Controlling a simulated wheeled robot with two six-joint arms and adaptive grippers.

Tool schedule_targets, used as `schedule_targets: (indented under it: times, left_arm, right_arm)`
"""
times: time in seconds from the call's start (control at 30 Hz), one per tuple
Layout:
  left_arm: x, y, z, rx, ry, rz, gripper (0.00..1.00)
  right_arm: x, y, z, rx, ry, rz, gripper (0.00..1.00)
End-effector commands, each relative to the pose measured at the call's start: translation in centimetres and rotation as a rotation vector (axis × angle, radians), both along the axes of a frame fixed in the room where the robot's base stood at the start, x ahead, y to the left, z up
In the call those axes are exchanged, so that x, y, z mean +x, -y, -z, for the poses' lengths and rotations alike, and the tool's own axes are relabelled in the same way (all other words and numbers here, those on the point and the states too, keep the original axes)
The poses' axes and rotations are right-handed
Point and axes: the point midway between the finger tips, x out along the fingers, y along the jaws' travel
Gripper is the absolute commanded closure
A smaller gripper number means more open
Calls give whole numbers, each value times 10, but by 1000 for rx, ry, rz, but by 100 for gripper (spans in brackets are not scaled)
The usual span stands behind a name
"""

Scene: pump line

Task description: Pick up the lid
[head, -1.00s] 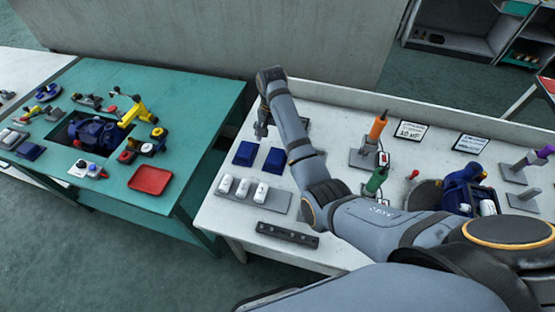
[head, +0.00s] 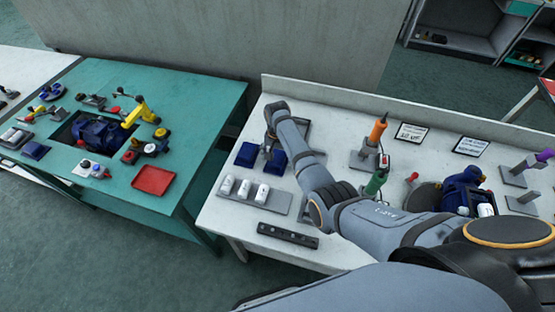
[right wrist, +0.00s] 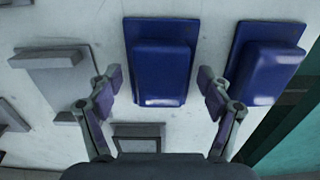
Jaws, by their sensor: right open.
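Two dark blue lids, each a raised rounded block on a flat flange, lie on the white table. My right gripper (head: 269,152) is open and empty above the right-hand one (head: 276,162). In the right wrist view, that lid (right wrist: 160,65) shows between and beyond the open fingertips (right wrist: 160,82), with no contact visible. The other blue lid (head: 246,154) lies to its left in the head view; in the right wrist view it (right wrist: 265,68) is right of the fingers. My left gripper is out of view.
A grey tray (head: 277,205) with white cylinders and a dark bar (head: 287,235) lie in front. A screwdriver with an orange handle (head: 378,130) and a blue pump (head: 462,187) stand to the right. The teal table (head: 190,120) is left, across a gap.

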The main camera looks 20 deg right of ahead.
Motion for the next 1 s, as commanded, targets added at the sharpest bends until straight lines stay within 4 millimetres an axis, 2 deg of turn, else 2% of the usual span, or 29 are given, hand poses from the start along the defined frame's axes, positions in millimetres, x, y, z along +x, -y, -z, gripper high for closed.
schedule_targets:
  times: [0.17,0.6,0.87,1.0]
  left_arm:
    - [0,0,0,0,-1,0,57]
    - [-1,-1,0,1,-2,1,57]
    - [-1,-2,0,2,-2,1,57]
    - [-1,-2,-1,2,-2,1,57]
  right_arm:
    - [0,0,0,0,1,0,21]
    - [0,0,0,0,0,0,80]
    - [0,0,-2,0,0,0,80]
    - [1,0,-14,0,3,0,80]
